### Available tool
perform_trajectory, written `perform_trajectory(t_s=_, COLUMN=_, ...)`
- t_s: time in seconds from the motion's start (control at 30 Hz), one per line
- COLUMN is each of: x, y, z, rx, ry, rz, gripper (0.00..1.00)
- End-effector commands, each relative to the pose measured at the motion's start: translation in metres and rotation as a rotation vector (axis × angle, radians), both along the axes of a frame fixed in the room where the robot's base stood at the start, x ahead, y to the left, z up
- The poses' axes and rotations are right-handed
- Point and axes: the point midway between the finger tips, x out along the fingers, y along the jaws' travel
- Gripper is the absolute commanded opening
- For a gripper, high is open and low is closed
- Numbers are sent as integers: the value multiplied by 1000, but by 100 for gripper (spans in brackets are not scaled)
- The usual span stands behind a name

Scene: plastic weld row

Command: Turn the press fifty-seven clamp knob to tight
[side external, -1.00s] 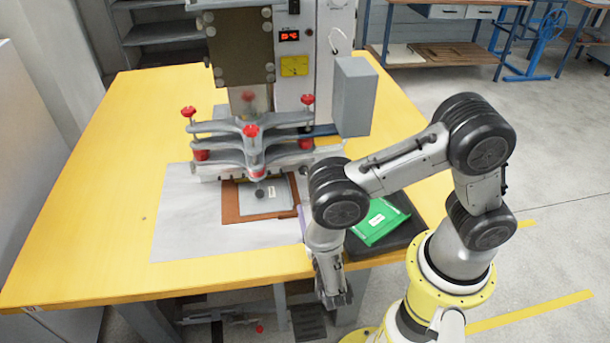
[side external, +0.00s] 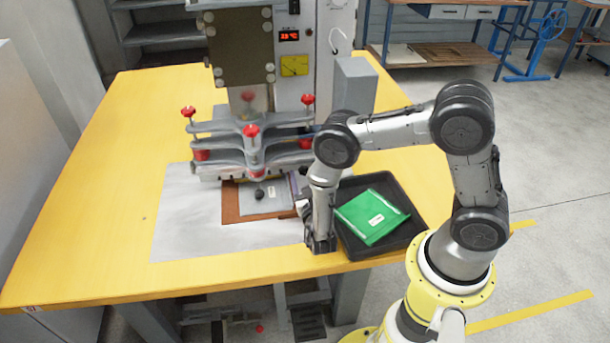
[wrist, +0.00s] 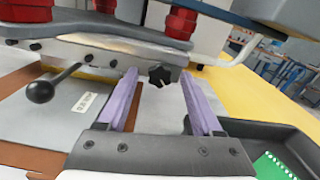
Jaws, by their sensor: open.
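The clamp knob (wrist: 160,75), black and star-shaped, sits on the front of the press's lower grey block in the wrist view. It appears between and beyond the two purple fingers of my gripper (side external: 294,184). The fingers are open with nothing between them, and a gap to the knob seems to remain. In the side view I cannot make out the star knob. A black ball-ended lever (wrist: 40,91) stands to its left, beside a small white label (wrist: 84,102) that I cannot read. The press (side external: 250,140) has red-topped posts.
A black tray (side external: 411,226) holding a green packet (side external: 371,216) lies right of my gripper. A grey plate on a brown board (side external: 232,205) lies under the press. The yellow table (side external: 90,200) is clear at left.

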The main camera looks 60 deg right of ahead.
Motion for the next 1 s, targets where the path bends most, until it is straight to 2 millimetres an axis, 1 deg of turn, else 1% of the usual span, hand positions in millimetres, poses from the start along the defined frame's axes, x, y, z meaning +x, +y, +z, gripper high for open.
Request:
perform_trajectory(t_s=0.33, x=3, y=-2, z=0, rx=0, ry=0, rz=1, gripper=67)
perform_trajectory(t_s=0.47, x=2, y=-2, z=0, rx=0, ry=0, rz=1, gripper=44)
perform_trajectory(t_s=0.5, x=2, y=-2, z=0, rx=0, ry=0, rz=1, gripper=37)
perform_trajectory(t_s=0.57, x=2, y=-2, z=0, rx=0, ry=0, rz=1, gripper=26)
perform_trajectory(t_s=0.6, x=2, y=-2, z=0, rx=0, ry=0, rz=1, gripper=19)
perform_trajectory(t_s=0.67, x=2, y=-2, z=0, rx=0, ry=0, rz=1, gripper=8)
perform_trajectory(t_s=0.7, x=2, y=-2, z=0, rx=0, ry=0, rz=0, gripper=1)
perform_trajectory(t_s=1.0, x=2, y=-2, z=0, rx=10, ry=-10, rz=0, gripper=0)
